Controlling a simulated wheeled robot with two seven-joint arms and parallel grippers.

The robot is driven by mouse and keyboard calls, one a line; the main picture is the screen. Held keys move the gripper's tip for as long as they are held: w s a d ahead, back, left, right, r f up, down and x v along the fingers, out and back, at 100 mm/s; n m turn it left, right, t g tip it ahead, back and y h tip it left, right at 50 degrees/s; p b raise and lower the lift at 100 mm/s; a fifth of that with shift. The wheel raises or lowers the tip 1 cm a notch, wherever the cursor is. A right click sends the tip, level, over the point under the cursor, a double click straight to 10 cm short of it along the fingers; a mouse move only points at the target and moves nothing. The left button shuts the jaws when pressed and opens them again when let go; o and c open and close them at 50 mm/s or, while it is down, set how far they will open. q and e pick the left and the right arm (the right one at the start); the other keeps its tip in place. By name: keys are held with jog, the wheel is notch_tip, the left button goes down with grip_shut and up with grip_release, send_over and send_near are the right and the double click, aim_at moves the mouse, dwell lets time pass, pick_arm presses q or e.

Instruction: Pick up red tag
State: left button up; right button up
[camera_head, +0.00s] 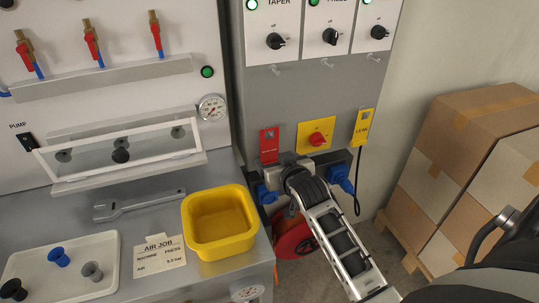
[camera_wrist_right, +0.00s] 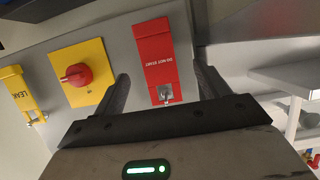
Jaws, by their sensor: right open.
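The red tag (camera_head: 269,141) hangs on the grey panel, left of the yellow plate with the red knob (camera_head: 317,139). In the right wrist view the tag (camera_wrist_right: 158,55) has white lettering and a small metal padlock at its end. My right gripper (camera_head: 284,165) is open in front of the panel, at the tag's lower end in the head view. In the wrist view the two fingers (camera_wrist_right: 163,84) stand on either side of the tag, with gaps visible between. Contact cannot be told. My left gripper is not in view.
A yellow LEAK tag (camera_head: 363,127) hangs right of the knob. Blue plugs (camera_head: 342,178) sit below the panel near my gripper. A yellow bin (camera_head: 219,222), a wrench (camera_head: 138,205) and a white tray (camera_head: 105,257) lie on the bench. Cardboard boxes (camera_head: 470,170) stand at right.

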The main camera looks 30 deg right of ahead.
aim_at(270, 149)
jog(key=x, duration=0.4)
jog(key=shift+w+d+f, duration=0.1)
jog(key=shift+w+d, duration=0.15)
jog(key=shift+w, duration=0.05)
jog(key=c, duration=1.1)
jog(key=shift+c, duration=0.2)
jog(key=shift+r, duration=0.55)
jog(key=shift+s+a+r, duration=0.1)
jog(key=shift+s+r, duration=0.05)
jog(key=shift+s, duration=0.1)
jog(key=s+a+b, duration=0.1)
jog(key=s+a, duration=0.3)
jog(key=s, duration=1.3)
